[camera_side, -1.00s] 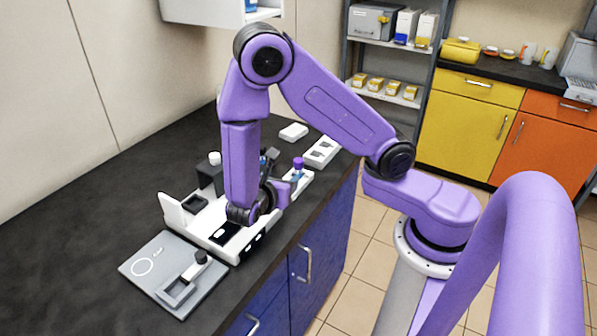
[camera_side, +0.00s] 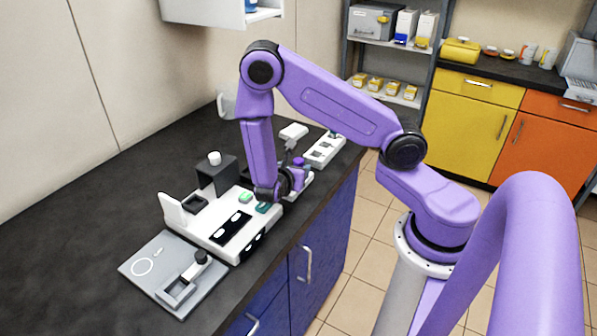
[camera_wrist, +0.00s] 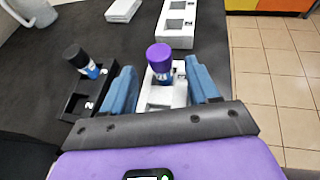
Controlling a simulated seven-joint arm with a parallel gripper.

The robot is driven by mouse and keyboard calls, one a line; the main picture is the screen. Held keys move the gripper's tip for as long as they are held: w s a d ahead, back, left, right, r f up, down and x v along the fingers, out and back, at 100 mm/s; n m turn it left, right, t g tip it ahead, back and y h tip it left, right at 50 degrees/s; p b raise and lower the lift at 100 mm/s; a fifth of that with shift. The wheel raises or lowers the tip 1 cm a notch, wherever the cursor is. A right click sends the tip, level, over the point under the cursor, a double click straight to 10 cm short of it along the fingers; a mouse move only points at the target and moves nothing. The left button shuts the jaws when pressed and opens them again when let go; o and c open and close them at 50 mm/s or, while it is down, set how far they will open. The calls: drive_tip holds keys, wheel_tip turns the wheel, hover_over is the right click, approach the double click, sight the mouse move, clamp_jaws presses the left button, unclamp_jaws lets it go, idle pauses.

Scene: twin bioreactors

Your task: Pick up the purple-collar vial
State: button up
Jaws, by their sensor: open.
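The purple-collar vial (camera_wrist: 160,60) stands upright in a white holder (camera_wrist: 162,97) in the wrist view, with a purple top and a blue and white body marked with a number. In the side view its purple top (camera_side: 299,162) shows just beyond my wrist. My gripper (camera_wrist: 160,66) is open, with one blue-grey finger on each side of the vial in the picture. I see gaps between the fingers and the vial, and no contact. The lower vial is partly hidden in its holder.
A black-topped vial (camera_wrist: 82,60) stands in a black holder (camera_wrist: 76,106) close to the left finger. A white slotted rack (camera_side: 324,151) lies farther along the counter. A white device (camera_side: 232,222) and a grey plate (camera_side: 150,252) are nearer. The counter's edge is close on the right.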

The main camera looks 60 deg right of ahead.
drive_tip(key=x, duration=0.4)
drive_tip(key=shift+w+d+f, duration=0.1)
drive_tip(key=shift+d+f, duration=0.15)
drive_tip(key=shift+f, duration=0.1)
drive_tip(key=c, duration=1)
